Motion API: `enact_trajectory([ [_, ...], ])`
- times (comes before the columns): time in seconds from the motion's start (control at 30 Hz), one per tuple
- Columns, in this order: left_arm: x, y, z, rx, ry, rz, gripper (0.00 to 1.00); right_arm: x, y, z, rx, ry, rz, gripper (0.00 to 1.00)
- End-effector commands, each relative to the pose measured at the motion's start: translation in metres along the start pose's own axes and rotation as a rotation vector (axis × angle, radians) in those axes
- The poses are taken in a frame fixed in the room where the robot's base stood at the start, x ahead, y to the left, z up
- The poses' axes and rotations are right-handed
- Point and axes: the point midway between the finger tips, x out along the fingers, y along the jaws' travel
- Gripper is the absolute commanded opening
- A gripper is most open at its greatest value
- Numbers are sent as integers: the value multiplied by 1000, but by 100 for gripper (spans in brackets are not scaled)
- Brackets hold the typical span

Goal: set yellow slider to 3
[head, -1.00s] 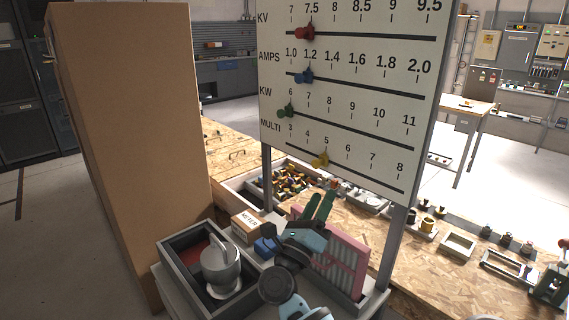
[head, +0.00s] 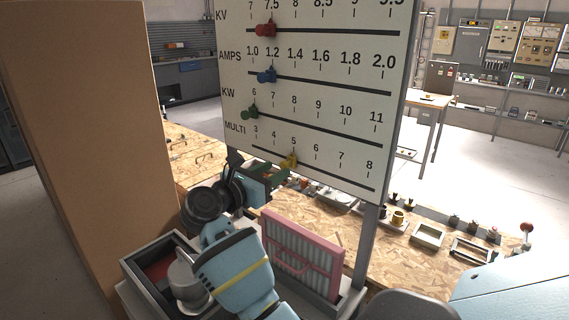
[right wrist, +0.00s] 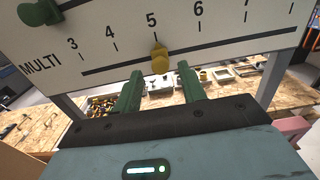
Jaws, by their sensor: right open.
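The yellow slider (head: 289,161) sits on the lowest track, labelled MULTI, of the white panel (head: 330,100), close to the 5 mark. The 3 mark is at the left end of that scale. In the right wrist view the yellow slider (right wrist: 159,59) stands just ahead of the fingertips, in line with the gap between them. My right gripper (head: 262,168) is open, with green fingers pointing at the panel just below the MULTI track. Its fingers also show in the right wrist view (right wrist: 161,73), apart and empty. My left gripper is out of view.
Red (head: 265,30), blue (head: 267,75) and green (head: 249,112) sliders sit on the tracks above. A brown cabinet (head: 90,110) stands at the left. A pink-framed part (head: 302,252) and a grey tray (head: 140,275) lie below. A workbench (head: 335,218) with small parts extends behind.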

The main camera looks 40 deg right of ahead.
Motion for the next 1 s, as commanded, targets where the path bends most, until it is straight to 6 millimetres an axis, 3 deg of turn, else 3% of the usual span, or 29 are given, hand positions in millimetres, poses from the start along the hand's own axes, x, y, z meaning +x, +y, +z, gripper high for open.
enact_trajectory([
  [0.1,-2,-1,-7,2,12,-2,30,20,-1,4,2,-3,-3,41],
  [0.3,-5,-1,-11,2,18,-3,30,40,0,2,1,-2,-1,41],
  [0.67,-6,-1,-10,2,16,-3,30,46,0,0,-1,-1,0,41],
  [1.0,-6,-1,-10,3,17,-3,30,46,0,0,0,-1,0,0],
])
